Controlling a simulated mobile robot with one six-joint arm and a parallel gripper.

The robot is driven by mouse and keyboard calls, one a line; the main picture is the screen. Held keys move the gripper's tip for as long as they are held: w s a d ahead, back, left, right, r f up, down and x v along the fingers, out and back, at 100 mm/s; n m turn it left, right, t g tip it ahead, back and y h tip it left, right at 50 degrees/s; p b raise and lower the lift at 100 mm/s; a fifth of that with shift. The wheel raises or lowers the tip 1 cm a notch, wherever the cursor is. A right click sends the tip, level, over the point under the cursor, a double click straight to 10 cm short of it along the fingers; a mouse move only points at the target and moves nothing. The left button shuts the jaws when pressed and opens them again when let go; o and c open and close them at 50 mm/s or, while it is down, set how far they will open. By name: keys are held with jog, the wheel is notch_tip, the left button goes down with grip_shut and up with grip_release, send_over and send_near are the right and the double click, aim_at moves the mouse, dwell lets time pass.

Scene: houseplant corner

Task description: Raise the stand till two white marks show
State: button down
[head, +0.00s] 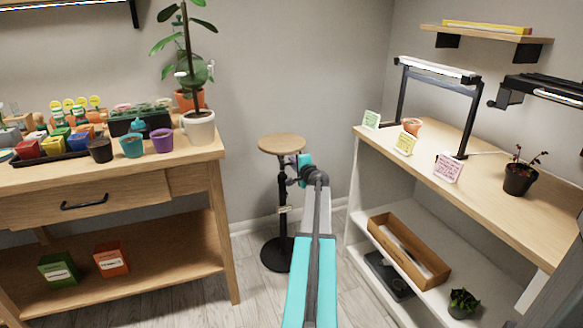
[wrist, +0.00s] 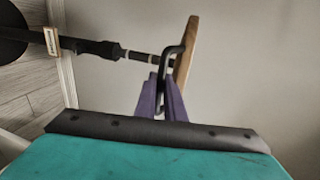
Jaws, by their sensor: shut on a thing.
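The stand has a round wooden top (head: 282,143), a dark post and a round black base (head: 277,254) on the floor. In the wrist view the picture is turned, so the wooden top (wrist: 186,52) is at the right and the dark post (wrist: 88,46) runs in from the left. The thin inner rod (wrist: 140,54) shows between the post's thicker sleeve and the top. Pale banding shows on it, but I cannot tell how many white marks there are. My gripper (wrist: 172,88) has its purple fingers shut on the black handle (wrist: 163,66) beside the top.
A wooden bench (head: 193,150) with potted plants stands left of the stand. A white shelf unit (head: 352,205) with a wooden worktop stands to the right. A small tag (head: 284,209) is on the post. The stand's top is bare.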

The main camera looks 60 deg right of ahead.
jog(key=shift+r, duration=0.1)
jog(key=c, duration=2.1)
grip_release()
jog(key=shift+s+a, duration=0.1)
jog(key=shift+p+v, duration=0.45)
jog(key=shift+v, duration=6.3)
